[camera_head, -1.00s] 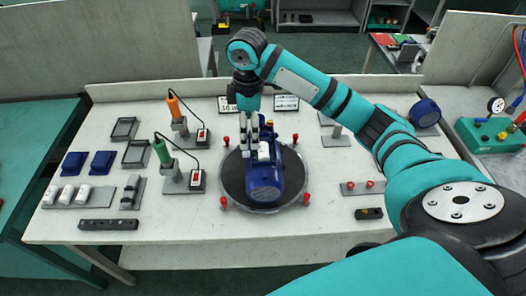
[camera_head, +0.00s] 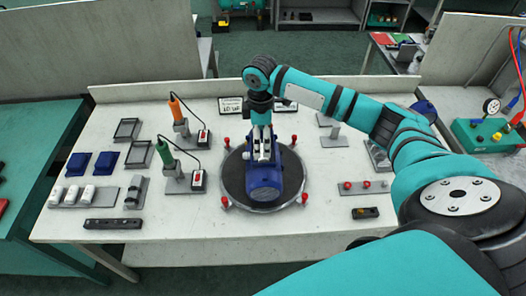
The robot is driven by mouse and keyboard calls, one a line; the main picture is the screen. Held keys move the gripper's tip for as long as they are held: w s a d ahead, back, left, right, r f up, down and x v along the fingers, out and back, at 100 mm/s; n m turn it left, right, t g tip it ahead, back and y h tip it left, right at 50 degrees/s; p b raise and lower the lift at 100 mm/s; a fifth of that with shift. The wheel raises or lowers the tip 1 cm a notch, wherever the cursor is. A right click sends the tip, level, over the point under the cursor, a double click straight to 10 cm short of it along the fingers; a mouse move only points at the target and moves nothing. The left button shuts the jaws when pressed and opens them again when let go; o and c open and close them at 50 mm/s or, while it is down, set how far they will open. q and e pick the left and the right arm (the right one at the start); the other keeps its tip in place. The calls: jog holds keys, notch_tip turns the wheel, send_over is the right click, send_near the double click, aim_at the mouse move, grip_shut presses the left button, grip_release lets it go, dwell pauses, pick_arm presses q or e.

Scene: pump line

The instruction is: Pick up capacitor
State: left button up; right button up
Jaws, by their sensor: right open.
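Several white capacitors (camera_head: 72,195) stand in a grey holder (camera_head: 105,200) at the left of the table. A blue pump motor (camera_head: 264,183) lies on a round dark turntable (camera_head: 232,180) in the middle. A small white part, perhaps a capacitor, shows on top of the motor, mostly hidden by my right gripper. My right gripper (camera_head: 263,156) points down over the motor, with its open fingers at the motor's top. I cannot tell whether the fingers touch the white part. My left gripper is not in view.
Orange-handled (camera_head: 176,106) and green-handled (camera_head: 164,152) tools stand in holders left of the turntable. Red knobs (camera_head: 225,202) ring the turntable. Blue covers (camera_head: 105,162) and grey frames (camera_head: 127,130) lie at the left. The table front is mostly clear.

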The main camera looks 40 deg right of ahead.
jog(key=shift+f+p, duration=0.3)
notch_tip(320, 180, down, 4)
jog(key=shift+w+r+p, duration=0.1)
jog(key=shift+r+p, duration=0.05)
jog(key=shift+p, duration=0.7)
jog(key=shift+f, duration=0.5)
jog(key=c, duration=1.2)
